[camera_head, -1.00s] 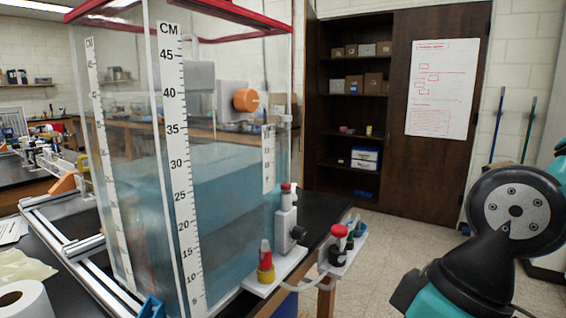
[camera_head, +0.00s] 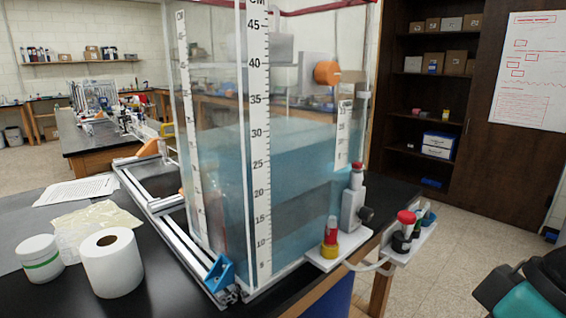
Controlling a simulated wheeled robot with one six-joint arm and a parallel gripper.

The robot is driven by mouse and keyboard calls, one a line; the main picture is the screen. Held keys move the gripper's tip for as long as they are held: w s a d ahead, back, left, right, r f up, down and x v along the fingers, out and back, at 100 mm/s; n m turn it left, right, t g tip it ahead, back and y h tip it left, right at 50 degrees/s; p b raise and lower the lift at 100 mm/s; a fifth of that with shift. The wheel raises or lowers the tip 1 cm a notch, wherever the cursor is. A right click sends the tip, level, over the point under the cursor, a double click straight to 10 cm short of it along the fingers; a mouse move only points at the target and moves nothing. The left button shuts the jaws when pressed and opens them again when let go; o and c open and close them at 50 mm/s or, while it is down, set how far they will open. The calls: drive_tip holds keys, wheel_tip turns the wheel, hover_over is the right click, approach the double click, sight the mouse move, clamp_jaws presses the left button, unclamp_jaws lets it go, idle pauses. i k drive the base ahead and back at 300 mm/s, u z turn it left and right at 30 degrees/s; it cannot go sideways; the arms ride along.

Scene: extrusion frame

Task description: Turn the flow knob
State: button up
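A clear tank (camera_head: 300,190) holding blue water stands on the black bench, with a white centimetre scale (camera_head: 258,150) along its near edge. An orange round knob (camera_head: 327,72) sits high at the tank's right side. A small black knob (camera_head: 366,214) is on a grey valve body (camera_head: 352,208) with a red top, low at the right. A red-topped part (camera_head: 406,217) stands on a white bracket beside it. Which one is the flow knob I cannot tell for sure. Only a black and teal part of my arm shows at the lower right; my gripper is out of view.
A white paper roll (camera_head: 112,268), a white jar (camera_head: 40,258) and papers lie on the bench at left. A blue clamp (camera_head: 219,273) sits on the metal rail. A dark cabinet (camera_head: 437,100) stands behind. Floor is clear at right.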

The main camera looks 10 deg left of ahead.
sight(366, 214)
drive_tip(key=k, duration=1.3)
drive_tip(key=z, duration=0.6)
drive_tip(key=i, duration=1.5)
drive_tip(key=u, duration=0.6)
